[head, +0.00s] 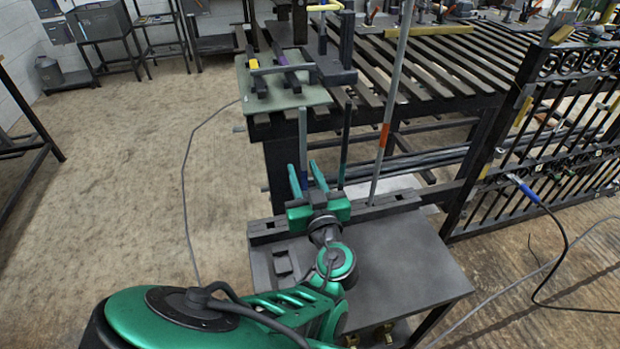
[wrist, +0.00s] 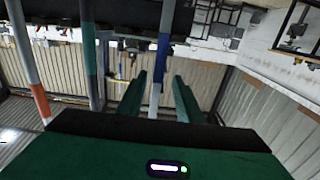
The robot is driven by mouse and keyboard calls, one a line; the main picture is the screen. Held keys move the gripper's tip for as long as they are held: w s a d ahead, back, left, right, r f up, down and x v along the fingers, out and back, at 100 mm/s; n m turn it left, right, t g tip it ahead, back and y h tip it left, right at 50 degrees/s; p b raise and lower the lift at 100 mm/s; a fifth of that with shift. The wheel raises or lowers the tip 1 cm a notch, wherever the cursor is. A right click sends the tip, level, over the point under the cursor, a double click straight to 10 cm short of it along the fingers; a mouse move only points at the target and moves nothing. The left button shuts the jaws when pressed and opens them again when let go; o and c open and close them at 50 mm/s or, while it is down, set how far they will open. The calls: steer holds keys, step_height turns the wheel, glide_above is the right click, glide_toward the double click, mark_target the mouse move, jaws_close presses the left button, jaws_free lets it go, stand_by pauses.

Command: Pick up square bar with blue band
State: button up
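The square bar with the blue band (head: 303,146) stands upright in the rack at the left end of the small dark table. It also shows in the wrist view (wrist: 163,55), with the blue band partway along it. My gripper (head: 307,172) is low at the bar, its green fingers pointing up in the head view. In the wrist view the fingers (wrist: 160,88) are apart, with the bar between them and a gap on each side. The bar's lower end is hidden behind my gripper.
A bar with a teal band (head: 345,145) stands close to the right, and a taller bar with an orange band (head: 384,135) farther right. The dark slatted workbench (head: 430,85) is behind. Floor at left is open.

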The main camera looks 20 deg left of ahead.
steer(key=x, duration=0.5)
steer(key=shift+w+r, duration=0.25)
steer(key=shift+w, duration=0.25)
jaws_close()
steer(key=shift+d, duration=0.1)
stand_by(1.0)
